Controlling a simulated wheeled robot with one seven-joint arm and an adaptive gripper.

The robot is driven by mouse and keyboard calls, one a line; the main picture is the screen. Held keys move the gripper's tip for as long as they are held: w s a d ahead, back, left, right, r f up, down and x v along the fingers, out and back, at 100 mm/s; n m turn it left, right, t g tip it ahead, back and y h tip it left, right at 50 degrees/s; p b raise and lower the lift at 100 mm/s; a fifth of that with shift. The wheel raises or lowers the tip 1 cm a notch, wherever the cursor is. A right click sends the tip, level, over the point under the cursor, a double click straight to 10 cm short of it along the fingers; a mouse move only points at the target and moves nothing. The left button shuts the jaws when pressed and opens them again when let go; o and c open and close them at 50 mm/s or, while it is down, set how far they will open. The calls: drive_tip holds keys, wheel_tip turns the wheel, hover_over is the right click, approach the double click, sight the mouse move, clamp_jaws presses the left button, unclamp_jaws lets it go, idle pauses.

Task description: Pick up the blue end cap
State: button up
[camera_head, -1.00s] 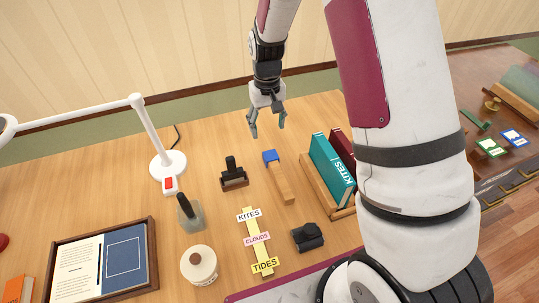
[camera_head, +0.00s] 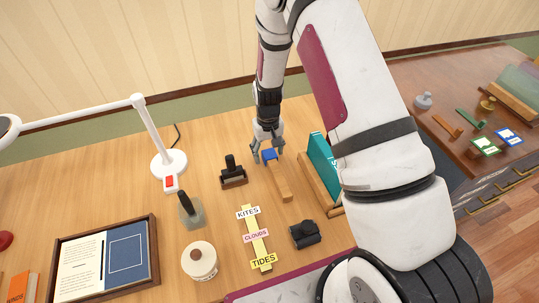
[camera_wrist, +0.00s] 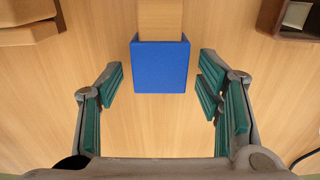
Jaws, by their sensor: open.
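The blue end cap (camera_head: 269,154) sits on the far end of a wooden bar (camera_head: 280,182) lying on the table. In the wrist view the blue end cap (camera_wrist: 160,66) is a square blue block at upper middle, with the wooden bar (camera_wrist: 161,20) running up from it. My gripper (camera_head: 266,153) is at the cap in the head view and partly overlaps it. In the wrist view my gripper (camera_wrist: 160,96) is open, its green-padded fingers apart on the left and right of the cap. Neither finger visibly touches it.
A black-handled stamp (camera_head: 233,174) stands left of the bar. A wooden bookend with a teal book (camera_head: 323,159) stands to the right, partly behind my arm. A word strip (camera_head: 255,238), a black camera-like object (camera_head: 305,234) and a white lamp (camera_head: 168,163) are also on the table.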

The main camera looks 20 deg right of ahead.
sight(268, 151)
drive_tip(key=shift+c, duration=0.6)
drive_tip(key=c, duration=0.9)
wheel_tip(268, 151, up, 10)
drive_tip(key=shift+b, duration=0.45)
